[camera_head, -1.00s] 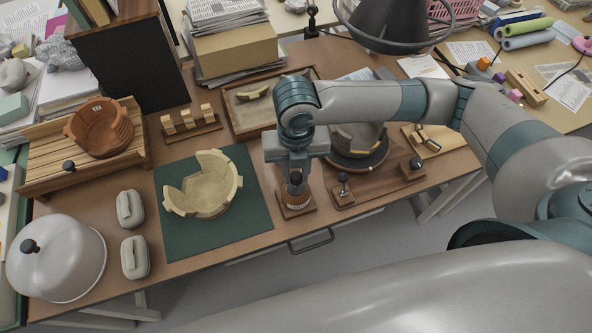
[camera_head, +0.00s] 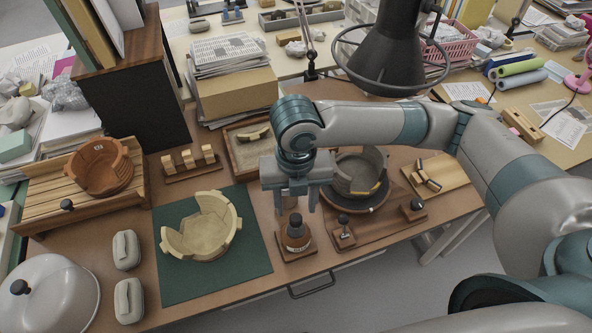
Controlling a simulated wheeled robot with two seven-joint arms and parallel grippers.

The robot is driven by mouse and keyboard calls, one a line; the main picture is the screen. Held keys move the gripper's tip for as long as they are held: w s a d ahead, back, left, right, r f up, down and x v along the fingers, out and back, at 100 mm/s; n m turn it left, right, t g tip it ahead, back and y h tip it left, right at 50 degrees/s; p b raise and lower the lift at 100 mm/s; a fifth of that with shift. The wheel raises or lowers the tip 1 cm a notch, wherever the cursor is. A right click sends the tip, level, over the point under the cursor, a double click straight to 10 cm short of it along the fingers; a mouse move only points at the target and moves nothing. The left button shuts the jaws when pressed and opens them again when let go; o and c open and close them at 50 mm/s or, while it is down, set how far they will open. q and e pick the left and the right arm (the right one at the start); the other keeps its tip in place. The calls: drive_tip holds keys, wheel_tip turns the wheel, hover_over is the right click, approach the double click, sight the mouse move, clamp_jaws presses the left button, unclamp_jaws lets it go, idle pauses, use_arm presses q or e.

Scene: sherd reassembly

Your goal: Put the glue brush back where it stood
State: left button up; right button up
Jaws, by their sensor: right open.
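The glue pot (camera_head: 295,235), a dark jar with a pale label, stands on a small square wooden base (camera_head: 297,253) near the table's front edge. A short tan upright piece (camera_head: 290,203) shows above the pot, below my gripper's palm; it looks like the glue brush's handle. The brush's bristle end cannot be seen. My right gripper (camera_head: 296,206) points down over the pot, its fingers open on either side of the tan piece, apparently clear of it. My left gripper is not in view.
A partly assembled pale bowl (camera_head: 203,232) sits on the green mat (camera_head: 175,290) to the left. A dark turntable (camera_head: 357,199) with grey sherds is close on the right, behind a wooden stand (camera_head: 375,228). A lamp (camera_head: 390,50) hangs above the back.

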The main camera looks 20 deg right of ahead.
wheel_tip(320, 180, up, 12)
drive_tip(key=b, duration=0.1)
idle(1.1)
